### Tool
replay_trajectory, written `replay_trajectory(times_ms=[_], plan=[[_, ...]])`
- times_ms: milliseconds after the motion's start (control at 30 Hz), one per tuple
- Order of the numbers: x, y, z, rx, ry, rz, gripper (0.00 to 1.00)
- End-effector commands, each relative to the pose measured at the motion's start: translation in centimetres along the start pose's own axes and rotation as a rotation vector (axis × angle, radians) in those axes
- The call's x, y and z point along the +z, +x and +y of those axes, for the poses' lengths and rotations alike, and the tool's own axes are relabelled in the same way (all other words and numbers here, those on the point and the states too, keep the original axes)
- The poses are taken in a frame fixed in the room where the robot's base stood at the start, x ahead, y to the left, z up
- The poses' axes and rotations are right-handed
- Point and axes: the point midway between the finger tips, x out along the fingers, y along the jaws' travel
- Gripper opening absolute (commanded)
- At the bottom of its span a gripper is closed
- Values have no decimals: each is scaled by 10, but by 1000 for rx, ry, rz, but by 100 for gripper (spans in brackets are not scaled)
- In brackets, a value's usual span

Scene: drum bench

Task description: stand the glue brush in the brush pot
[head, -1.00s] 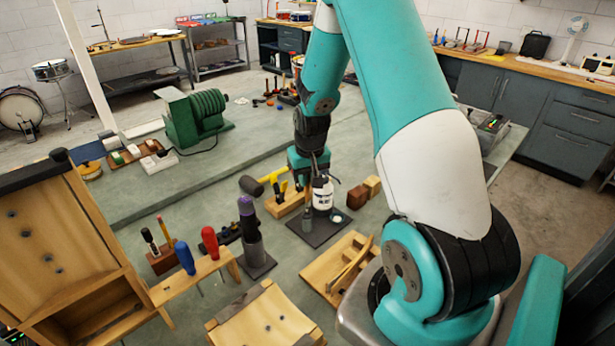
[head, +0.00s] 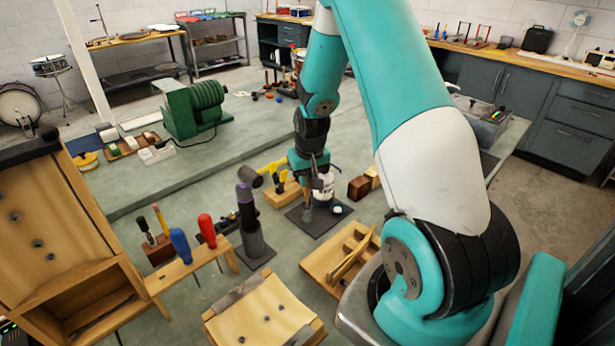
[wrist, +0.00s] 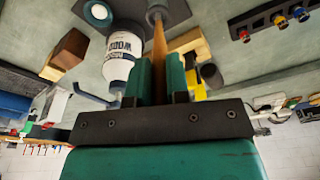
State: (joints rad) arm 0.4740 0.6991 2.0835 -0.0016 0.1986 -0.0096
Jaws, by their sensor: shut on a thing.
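My gripper (wrist: 161,68) is shut on the wooden handle of the glue brush (wrist: 159,48). In the head view my gripper (head: 308,176) is low over the dark mat (head: 318,226), just left of the white glue bottle (head: 324,193). The bottle also shows beside the fingers in the wrist view (wrist: 121,62). The brush's far end meets the small grey brush pot (wrist: 172,9), which stands on the mat in front of the bottle in the head view (head: 306,213). I cannot tell how deep the brush end is in the pot.
A white lid (head: 337,210) lies on the mat. A yellow tool in a wooden block (head: 283,194) stands left, wooden blocks (head: 359,187) right. A grey holder with a purple-topped tool (head: 253,240) and a wooden tray (head: 322,262) are nearer. Bench between them is clear.

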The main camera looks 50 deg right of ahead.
Motion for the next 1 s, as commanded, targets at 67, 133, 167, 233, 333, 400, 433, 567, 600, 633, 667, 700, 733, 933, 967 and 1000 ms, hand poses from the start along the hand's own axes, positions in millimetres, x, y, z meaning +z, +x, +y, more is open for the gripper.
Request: replay_trajectory(times_ms=[67, 133, 167, 233, 333, 400, 433, 567, 600, 633, 667, 700, 733, 933, 967, 1000], plan=[[1, 6, 0, 0, 0, 0, 0], [1, 10, 0, 0, 0, 0, 0], [2, 11, 0, 0, 0, 0, 0], [2, 15, 0, 0, 0, 1, 0], [3, 20, 0, 0, 0, 1, 0], [4, 23, 0, 0, 0, 1, 0], [4, 24, 0, 0, 0, 1, 0], [4, 25, 0, 0, 0, 1, 0], [4, 24, 0, 0, 0, 1, 0], [4, 24, 0, 0, 0, 1, 0], [4, 24, 0, 0, 0, 1, 0], [4, 24, 0, 0, 0, 1, 0], [4, 24, 0, 0, 0, 1, 0], [4, 24, 0, 0, 0, 0, 46], [4, 24, 0, 0, 0, 0, 46], [4, 24, 0, 0, 0, 0, 46]])
